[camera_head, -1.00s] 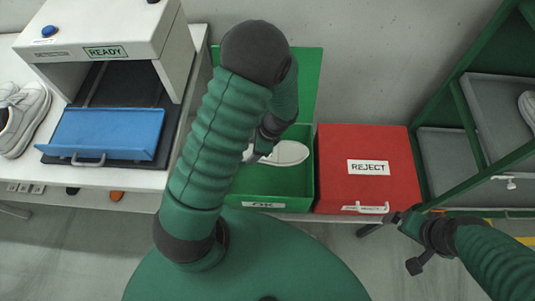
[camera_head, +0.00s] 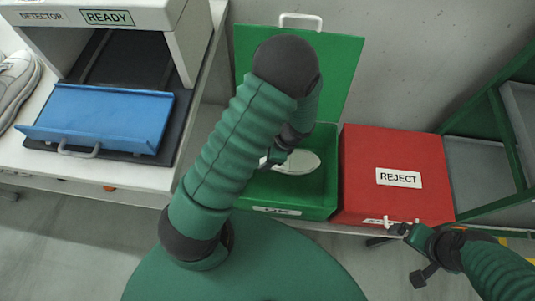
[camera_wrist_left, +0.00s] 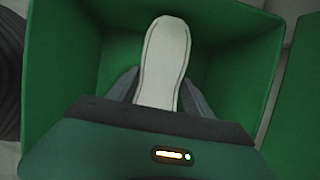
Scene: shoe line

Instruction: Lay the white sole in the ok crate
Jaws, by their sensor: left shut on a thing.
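The white sole (camera_head: 300,162) is inside the outline of the open green ok crate (camera_head: 325,196). In the left wrist view, the sole (camera_wrist_left: 163,62) points away from me between the green crate walls (camera_wrist_left: 62,75). My left gripper (camera_wrist_left: 160,97) is shut on its near end, one finger on each side. In the head view, my left gripper (camera_head: 271,163) is partly hidden by my arm. I cannot tell whether the sole touches the crate floor. My right gripper (camera_head: 399,229) is beside the red reject crate's front handle; its jaw opening is unclear.
The ok crate's green lid (camera_head: 338,75) stands open behind it. The shut red reject crate (camera_head: 392,160) adjoins it on the right. A detector (camera_head: 105,15) with a blue flap (camera_head: 105,118) and a white shoe (camera_head: 15,85) are left. A green rack (camera_head: 510,130) stands right.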

